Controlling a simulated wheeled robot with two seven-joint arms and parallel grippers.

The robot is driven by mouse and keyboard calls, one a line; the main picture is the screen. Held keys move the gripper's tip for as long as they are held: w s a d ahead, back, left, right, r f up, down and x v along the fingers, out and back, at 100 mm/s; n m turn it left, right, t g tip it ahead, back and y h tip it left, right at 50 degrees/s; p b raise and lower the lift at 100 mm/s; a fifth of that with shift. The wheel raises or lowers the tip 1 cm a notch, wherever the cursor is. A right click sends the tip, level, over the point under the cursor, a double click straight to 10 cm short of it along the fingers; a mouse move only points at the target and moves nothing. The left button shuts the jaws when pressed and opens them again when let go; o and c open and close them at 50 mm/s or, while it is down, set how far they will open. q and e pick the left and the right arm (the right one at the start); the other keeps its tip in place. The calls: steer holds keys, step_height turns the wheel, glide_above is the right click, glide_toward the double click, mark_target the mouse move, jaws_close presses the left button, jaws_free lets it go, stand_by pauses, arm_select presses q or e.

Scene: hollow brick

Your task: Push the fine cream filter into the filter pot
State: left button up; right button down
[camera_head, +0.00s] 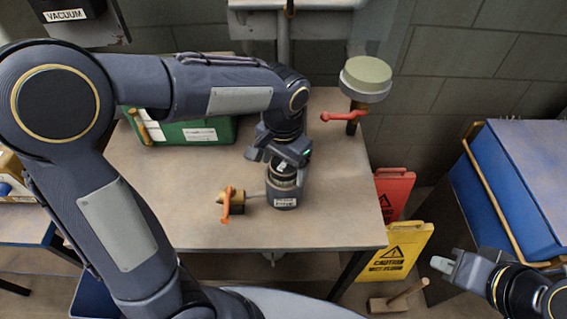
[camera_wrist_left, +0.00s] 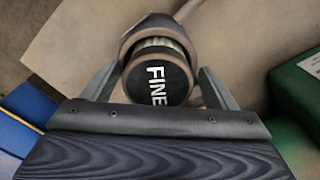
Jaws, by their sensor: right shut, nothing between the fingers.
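The filter pot (camera_head: 285,198) is a grey cylinder with a white label, standing upright on the table. The fine filter (camera_head: 284,169) sits upright in its mouth, with its upper part above the rim. In the left wrist view the filter's black end (camera_wrist_left: 158,84) reads "FINE", with a cream band behind it, and the pot's grey rim (camera_wrist_left: 130,40) shows around it. My left gripper (camera_head: 279,157) is just above the filter; its fingers (camera_wrist_left: 158,88) are apart on either side of it, with gaps visible. My right gripper (camera_head: 440,264) is shut and empty, off the table at lower right.
A brass fitting with an orange handle (camera_head: 232,202) lies left of the pot. A green box (camera_head: 195,132) stands behind my left arm. A post with a red lever (camera_head: 345,116) and a pale round top (camera_head: 366,72) stands at the back right. Yellow caution sign (camera_head: 395,255) stands beside the table.

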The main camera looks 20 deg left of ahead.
arm_select(q)
steer(key=shift+s+d+f, duration=0.15)
step_height(320, 180, up, 8)
steer(key=shift+r+p, duration=0.1)
steer(key=shift+p, duration=0.25)
stand_by(0.6)
steer(key=shift+a, duration=0.25)
steer(key=s+a+n+t+h, duration=0.2)
steer(key=s+a+n, duration=0.1)
steer(key=s, duration=0.5)
steer(key=s+a+f+n+t+h+p, duration=0.1)
steer(key=s+a+n+t, duration=0.2)
steer(key=s+a, duration=0.2)
steer(key=s, duration=0.3)
steer(key=shift+a+f+n+t+h+p, duration=0.15)
steer(key=shift+a+n+t+h+p, duration=0.15)
steer(key=shift+n+h, duration=0.1)
steer(key=shift+c, duration=0.4)
